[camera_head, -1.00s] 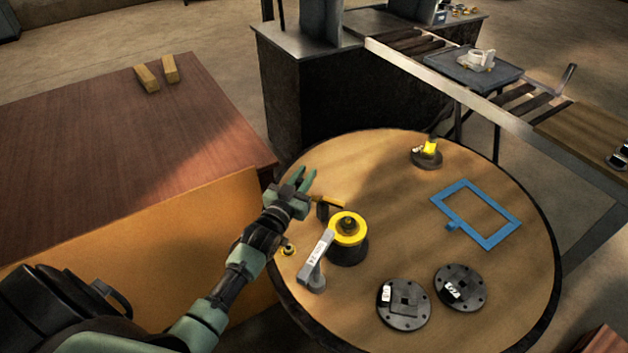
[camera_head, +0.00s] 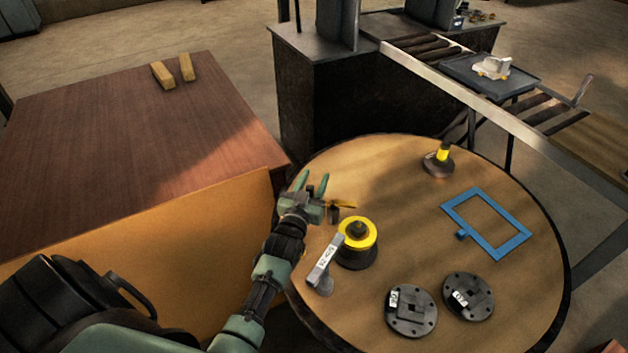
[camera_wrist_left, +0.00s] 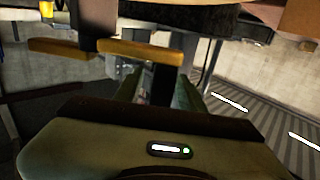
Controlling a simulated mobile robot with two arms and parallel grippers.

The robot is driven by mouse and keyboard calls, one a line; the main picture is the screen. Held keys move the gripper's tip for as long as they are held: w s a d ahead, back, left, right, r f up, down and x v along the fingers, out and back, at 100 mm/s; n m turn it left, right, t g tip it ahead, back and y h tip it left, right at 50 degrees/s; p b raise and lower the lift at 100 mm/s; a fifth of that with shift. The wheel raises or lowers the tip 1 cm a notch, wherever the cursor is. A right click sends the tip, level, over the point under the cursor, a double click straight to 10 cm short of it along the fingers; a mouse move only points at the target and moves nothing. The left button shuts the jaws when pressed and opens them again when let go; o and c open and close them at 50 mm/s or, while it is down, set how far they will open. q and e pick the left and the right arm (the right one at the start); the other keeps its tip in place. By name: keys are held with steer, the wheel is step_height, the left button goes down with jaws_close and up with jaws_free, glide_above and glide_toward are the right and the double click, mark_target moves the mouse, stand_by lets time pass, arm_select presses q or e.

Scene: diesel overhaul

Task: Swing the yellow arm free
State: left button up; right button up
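The yellow arm (camera_head: 344,205) is a short thin bar on a dark post near the left side of the round table. It also shows in the left wrist view (camera_wrist_left: 150,52), crossing in front of my fingers, with the dark post (camera_wrist_left: 96,25) at its middle. My left gripper (camera_head: 312,181) is just left of the post, its two fingers apart and pointing toward the back. No object shows held between them. Whether the gripper touches the bar or post, I cannot tell. My right gripper is not in view.
A yellow-ringed black hub (camera_head: 358,236) and a grey labelled lever (camera_head: 322,265) stand close in front. Two dark flanges (camera_head: 411,311), a blue frame (camera_head: 486,224) and a yellow-topped part (camera_head: 438,161) lie farther right. A brown table (camera_head: 130,150) is left.

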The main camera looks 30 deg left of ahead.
arm_select(q)
steer(key=v, duration=0.8)
steer(key=shift+f, duration=0.1)
stand_by(0.6)
